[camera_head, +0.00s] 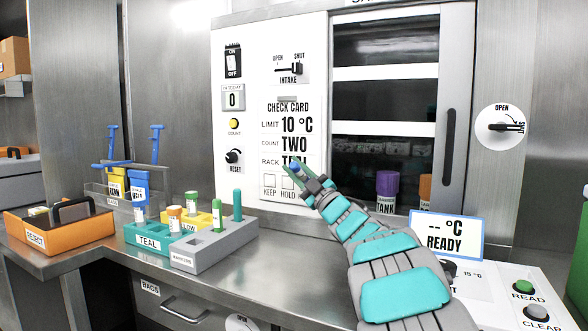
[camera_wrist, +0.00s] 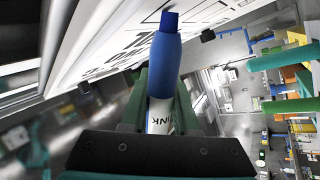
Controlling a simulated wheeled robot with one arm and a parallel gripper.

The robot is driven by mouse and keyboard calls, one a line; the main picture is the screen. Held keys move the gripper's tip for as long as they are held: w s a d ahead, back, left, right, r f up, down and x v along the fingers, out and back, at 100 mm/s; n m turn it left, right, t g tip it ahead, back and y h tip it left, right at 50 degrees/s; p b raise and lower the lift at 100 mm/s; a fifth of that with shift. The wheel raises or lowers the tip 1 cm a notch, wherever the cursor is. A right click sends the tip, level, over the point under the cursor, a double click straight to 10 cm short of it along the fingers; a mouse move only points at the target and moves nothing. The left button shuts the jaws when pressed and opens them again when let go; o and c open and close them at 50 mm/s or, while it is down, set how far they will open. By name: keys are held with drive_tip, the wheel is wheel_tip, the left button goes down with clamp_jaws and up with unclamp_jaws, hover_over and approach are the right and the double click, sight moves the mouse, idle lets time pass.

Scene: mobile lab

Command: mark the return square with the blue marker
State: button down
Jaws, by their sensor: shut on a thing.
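My gripper (camera_head: 298,174) is shut on the blue marker (camera_head: 294,163) in front of the check card (camera_head: 287,107). In the wrist view the marker (camera_wrist: 165,55) has a blue upper part and a white label reading INK, between the fingers of my gripper (camera_wrist: 161,100). Its blue tip points toward the printed card (camera_wrist: 110,35); I cannot tell whether it touches. The keep square (camera_head: 269,180) and the hold square (camera_head: 287,182) look blank. The return square is not visible; my gripper and arm cover the card right of hold.
A grey marker rack (camera_head: 212,250) stands on the counter beside the teal rack (camera_head: 150,242) and yellow rack. The orange reject tray (camera_head: 60,235) is at far left. The cabinet's glass door (camera_head: 385,100) and handle are right of the card. A READY display (camera_head: 447,234) stands at right.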

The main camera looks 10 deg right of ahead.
idle(4.0)
drive_tip(key=shift+b, duration=0.3)
drive_tip(key=shift+s+a+b, duration=0.6)
drive_tip(key=shift+s+a, duration=0.3)
drive_tip(key=shift+s, duration=0.3)
drive_tip(key=shift+s+a+b, duration=0.6)
drive_tip(key=shift+s+a, duration=0.25)
drive_tip(key=shift+s, duration=0.35)
